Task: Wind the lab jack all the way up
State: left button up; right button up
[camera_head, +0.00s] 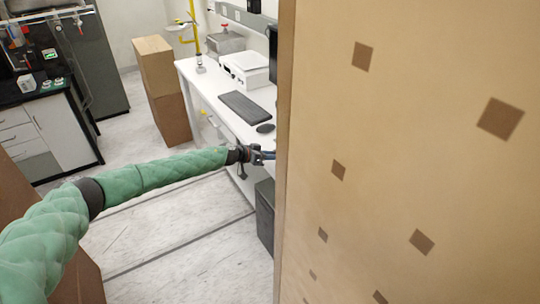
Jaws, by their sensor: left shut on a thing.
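My left arm, in a green padded sleeve, reaches in from the left. My left gripper (263,156) is at the front edge of the white bench, right beside the edge of a large tan panel. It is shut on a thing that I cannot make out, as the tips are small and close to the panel. I cannot identify the lab jack in this view; it may be hidden behind the panel. My right gripper is not in view.
The tan panel (400,130) with brown squares blocks the right half. The white bench (205,88) holds a keyboard (245,107), a mouse (265,128) and a white device (246,66). A dark bin (265,215) stands below. Cardboard boxes (155,65) stand behind. Floor is clear mid-left.

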pick_arm(q)
jog(key=shift+r+m+p, duration=0.3)
jog(key=shift+r+p, duration=0.05)
jog(key=shift+p, duration=0.6)
jog(key=shift+s+d+m+t+y+p, duration=0.1)
jog(key=shift+m+t+y+p, duration=0.3)
jog(key=shift+p, duration=0.55)
jog(key=shift+f+m+t, duration=0.25)
jog(key=shift+m+t, duration=0.15)
jog(key=shift+m, duration=0.2)
jog(key=shift+m+t+y, duration=0.3)
jog(key=shift+m, duration=0.2)
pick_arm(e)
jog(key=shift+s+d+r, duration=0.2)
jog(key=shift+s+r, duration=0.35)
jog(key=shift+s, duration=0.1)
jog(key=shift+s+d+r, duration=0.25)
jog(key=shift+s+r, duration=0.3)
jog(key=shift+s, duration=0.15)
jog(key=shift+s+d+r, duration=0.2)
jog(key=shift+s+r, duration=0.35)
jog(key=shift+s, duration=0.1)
pick_arm(q)
jog(key=o, duration=1)
